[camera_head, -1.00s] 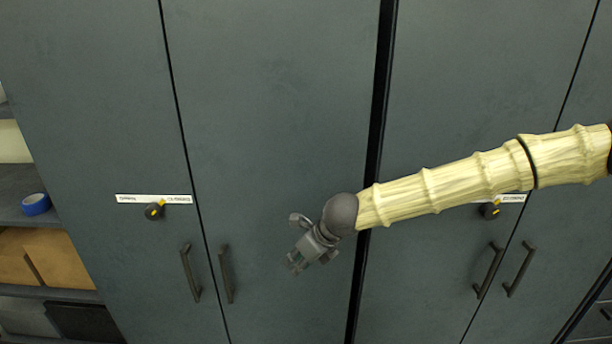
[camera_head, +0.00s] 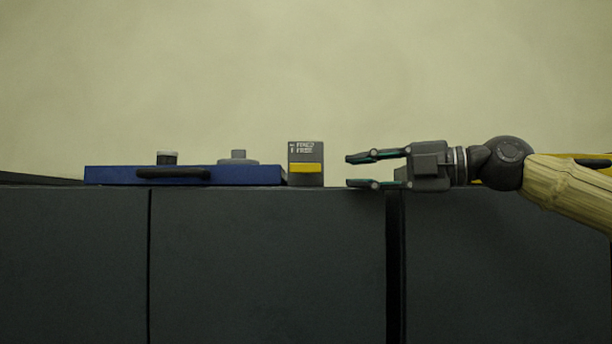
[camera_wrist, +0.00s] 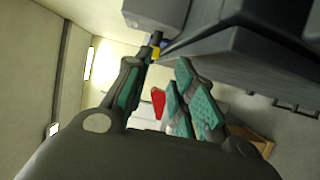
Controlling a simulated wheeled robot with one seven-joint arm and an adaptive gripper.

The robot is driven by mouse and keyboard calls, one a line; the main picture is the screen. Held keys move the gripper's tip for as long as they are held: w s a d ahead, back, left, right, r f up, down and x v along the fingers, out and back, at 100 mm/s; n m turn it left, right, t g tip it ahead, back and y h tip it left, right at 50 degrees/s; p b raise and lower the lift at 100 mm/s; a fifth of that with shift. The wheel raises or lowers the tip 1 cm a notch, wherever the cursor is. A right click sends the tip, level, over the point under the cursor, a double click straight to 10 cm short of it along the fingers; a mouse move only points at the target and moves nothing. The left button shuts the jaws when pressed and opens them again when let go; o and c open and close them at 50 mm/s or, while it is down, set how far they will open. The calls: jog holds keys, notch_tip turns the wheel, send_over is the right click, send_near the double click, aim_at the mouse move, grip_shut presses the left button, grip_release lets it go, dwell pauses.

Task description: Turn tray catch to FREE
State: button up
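The tray catch is a small dark grey block (camera_head: 305,151) with white lettering, seemingly FIXED and FREE, and a yellow bar (camera_head: 306,168) lying level across its front. It stands on the cabinet top, at the right end of the blue tray (camera_head: 225,175). My gripper (camera_head: 352,170) is open and empty, lying level to the right of the block with its fingers toward it and a small gap between. In the wrist view the teal-padded fingers (camera_wrist: 160,85) are apart, and a small yellow and blue patch (camera_wrist: 154,52) shows beyond them; I cannot tell what it is.
The tray carries a black handle (camera_head: 173,174), a dark knob with a light top (camera_head: 167,158) and a grey round piece (camera_head: 238,157). Dark cabinets (camera_head: 270,260) stand below. The wall behind is plain. A red object (camera_wrist: 158,102) shows far off in the wrist view.

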aim_at(316, 166)
jog(key=p+x, duration=0.1)
jog(key=x, duration=0.2)
jog(key=r+p+x, duration=0.1)
jog(key=p+x, duration=0.1)
jog(key=x, duration=0.1)
jog(key=p+x, duration=0.2)
jog(key=x, duration=0.1)
jog(key=shift+s+a+r, duration=0.15)
jog(key=shift+s+a, duration=0.1)
jog(key=shift+a, duration=0.15)
jog(key=shift+w+a+p, duration=0.3)
jog(key=shift+w+a, duration=0.05)
jog(key=shift+a, duration=0.25)
grip_shut()
